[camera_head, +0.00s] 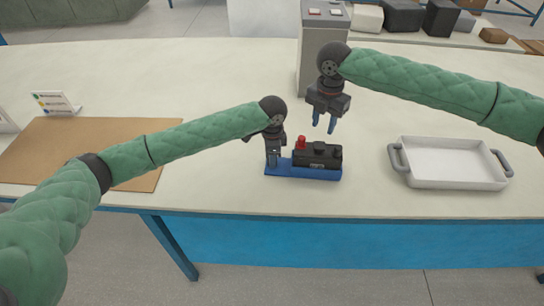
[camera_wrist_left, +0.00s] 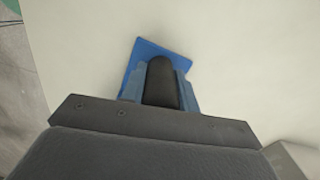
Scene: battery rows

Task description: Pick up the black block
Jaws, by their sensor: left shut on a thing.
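In the left wrist view, a black block (camera_wrist_left: 162,82) with a rounded end sits between the two blue fingers of my left gripper (camera_wrist_left: 160,95), which is shut on it. A blue tray (camera_wrist_left: 140,52) lies beneath. In the head view, my left gripper (camera_head: 273,158) points down at the left end of the blue tray (camera_head: 300,173). A black case (camera_head: 318,156) with a red knob (camera_head: 301,142) stands on the tray just right of the fingers. I cannot tell whether it is the held block. My right gripper (camera_head: 324,122) hangs open and empty above and behind the case.
A white tray with grey handles (camera_head: 450,165) stands at right. A brown board (camera_head: 80,150) lies at left, with a small label stand (camera_head: 54,102) behind it. A grey box-like post (camera_head: 312,60) stands at the back. The table between is clear.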

